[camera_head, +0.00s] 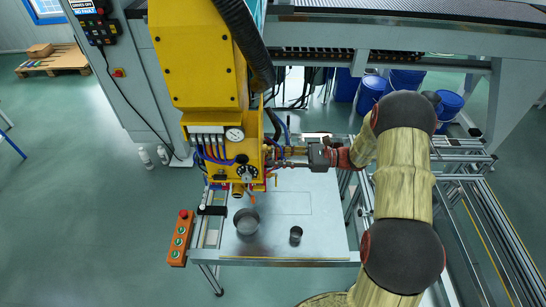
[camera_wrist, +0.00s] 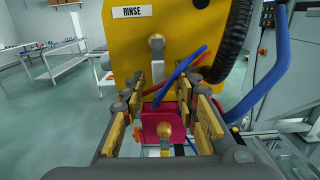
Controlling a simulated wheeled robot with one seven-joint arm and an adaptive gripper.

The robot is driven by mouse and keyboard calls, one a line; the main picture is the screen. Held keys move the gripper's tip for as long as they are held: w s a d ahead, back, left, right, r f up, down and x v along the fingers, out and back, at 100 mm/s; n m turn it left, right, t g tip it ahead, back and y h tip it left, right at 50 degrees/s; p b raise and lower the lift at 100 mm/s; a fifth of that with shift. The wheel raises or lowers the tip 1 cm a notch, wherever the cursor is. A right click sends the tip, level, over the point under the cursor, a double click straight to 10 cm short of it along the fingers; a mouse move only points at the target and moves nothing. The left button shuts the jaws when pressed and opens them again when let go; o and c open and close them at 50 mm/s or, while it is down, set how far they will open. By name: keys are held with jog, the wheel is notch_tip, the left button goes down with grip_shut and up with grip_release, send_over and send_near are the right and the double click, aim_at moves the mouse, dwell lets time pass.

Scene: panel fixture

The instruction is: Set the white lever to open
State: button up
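In the wrist view a pale grey-white lever (camera_wrist: 157,58) stands upright on a yellow panel (camera_wrist: 120,45), below a RINSE label (camera_wrist: 124,13). My gripper (camera_wrist: 162,95) is open, with yellow-padded fingers left and right of the lever's lower end in the picture. I cannot tell whether they reach it. A pink-red block (camera_wrist: 150,133) with a brass knob (camera_wrist: 165,129) shows between the fingers, lower down. In the head view my gripper (camera_head: 298,156) is at the right side of the yellow machine (camera_head: 198,55); the lever cannot be made out there.
Blue and red hoses (camera_wrist: 180,72) cross close to the fingers. A black corrugated hose (camera_wrist: 231,40) hangs at the right. Below, a metal table (camera_head: 310,235) carries a large grey cup (camera_head: 247,222) and a small one (camera_head: 296,234). An orange button box (camera_head: 181,238) is at its left.

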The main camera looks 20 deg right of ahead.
jog(key=shift+w+a, duration=0.15)
jog(key=shift+a, duration=0.45)
jog(key=c, duration=0.4)
jog(key=c, duration=0.3)
grip_shut()
